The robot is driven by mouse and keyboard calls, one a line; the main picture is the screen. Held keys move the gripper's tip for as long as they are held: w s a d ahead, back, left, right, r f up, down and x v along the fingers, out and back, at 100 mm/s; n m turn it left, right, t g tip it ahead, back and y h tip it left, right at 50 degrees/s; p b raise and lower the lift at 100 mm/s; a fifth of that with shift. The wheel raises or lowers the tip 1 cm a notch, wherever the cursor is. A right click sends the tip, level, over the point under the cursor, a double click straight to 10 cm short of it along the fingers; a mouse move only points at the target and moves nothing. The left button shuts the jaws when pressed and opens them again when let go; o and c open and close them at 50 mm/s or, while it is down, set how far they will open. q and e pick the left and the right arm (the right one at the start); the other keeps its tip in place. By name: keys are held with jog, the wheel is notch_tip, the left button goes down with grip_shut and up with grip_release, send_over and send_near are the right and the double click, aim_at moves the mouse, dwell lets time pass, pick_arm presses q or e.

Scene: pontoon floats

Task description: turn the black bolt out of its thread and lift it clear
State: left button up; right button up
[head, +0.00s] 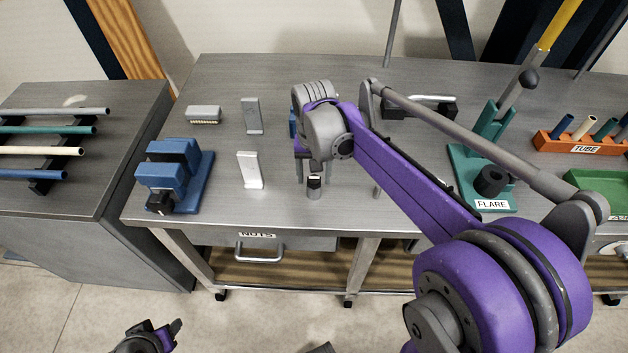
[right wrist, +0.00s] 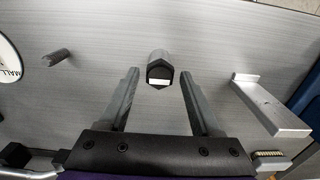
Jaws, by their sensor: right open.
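The black bolt (head: 314,181) shows as a small dark hexagonal head with a white mark, at the top of a short grey cylinder on the grey workbench (head: 225,205). In the right wrist view the bolt (right wrist: 159,74) lies near the tips of my right gripper (right wrist: 158,80), between their lines, with space on both sides. My right gripper (head: 314,172) is open above the bench, fingers pointing down near the bolt. The bolt's thread is hidden. My left gripper (head: 160,335) is low at the bottom edge, away from the bench, its finger opening unclear.
A blue vise (head: 176,175) and two upright light-grey brackets (head: 250,170) stand left of the bolt. A green flare tool (head: 490,165) and an orange tube rack (head: 583,143) stand right. A thin grey post (right wrist: 57,57) stands left of the bolt in the wrist view.

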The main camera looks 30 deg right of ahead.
jog(key=m, duration=1.1)
jog(key=shift+m, duration=0.4)
jog(key=m, duration=1.2)
grip_shut()
jog(key=n, duration=0.8)
jog(key=shift+r+p, duration=0.1)
jog(key=shift+p, duration=0.2)
jog(key=n, duration=0.4)
